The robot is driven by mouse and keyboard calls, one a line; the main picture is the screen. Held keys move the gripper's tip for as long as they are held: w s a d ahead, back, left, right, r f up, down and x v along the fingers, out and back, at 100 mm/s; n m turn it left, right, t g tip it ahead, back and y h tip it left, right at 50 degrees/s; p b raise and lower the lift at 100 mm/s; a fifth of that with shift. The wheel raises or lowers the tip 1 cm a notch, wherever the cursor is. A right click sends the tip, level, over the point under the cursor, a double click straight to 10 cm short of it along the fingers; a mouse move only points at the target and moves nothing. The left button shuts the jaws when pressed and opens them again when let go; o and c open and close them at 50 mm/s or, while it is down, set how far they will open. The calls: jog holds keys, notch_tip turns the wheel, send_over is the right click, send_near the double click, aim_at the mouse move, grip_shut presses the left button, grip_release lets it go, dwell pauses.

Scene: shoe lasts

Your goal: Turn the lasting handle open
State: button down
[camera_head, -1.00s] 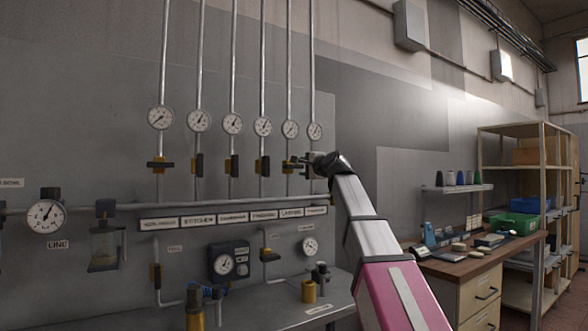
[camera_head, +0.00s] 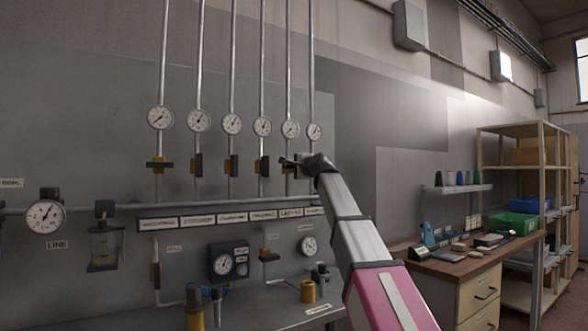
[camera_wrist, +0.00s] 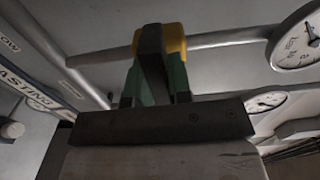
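The lasting handle (camera_wrist: 151,45) is a dark bar on a yellow valve body (camera_wrist: 175,44). In the wrist view it lies crosswise to its pipe and points toward my gripper. In the head view the valve (camera_head: 289,170) is on the second pipe from the right, above the lasting label (camera_head: 291,212); my gripper partly covers it. My gripper (camera_head: 295,161) reaches in from the right. Its green fingers (camera_wrist: 155,82) lie on both sides of the handle, with no clear gap beside it, and appear shut on it. The handle's far end is hidden.
Other valves (camera_head: 262,166) stand in a row to the left. A gauge (camera_head: 290,129) sits above the lasting valve and the rightmost pipe (camera_head: 312,70) runs close by my gripper. A horizontal pipe (camera_head: 130,206) runs below. The workbench (camera_head: 465,261) is at right.

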jog(key=shift+n, duration=0.3)
jog(key=n, duration=0.3)
jog(key=shift+n, duration=0.4)
jog(key=n, duration=0.9)
jog(key=shift+n, duration=2.3)
jog(key=shift+f, duration=0.1)
jog(key=c, duration=1)
grip_release()
jog(key=shift+c, duration=0.2)
jog(key=shift+s+d, duration=0.1)
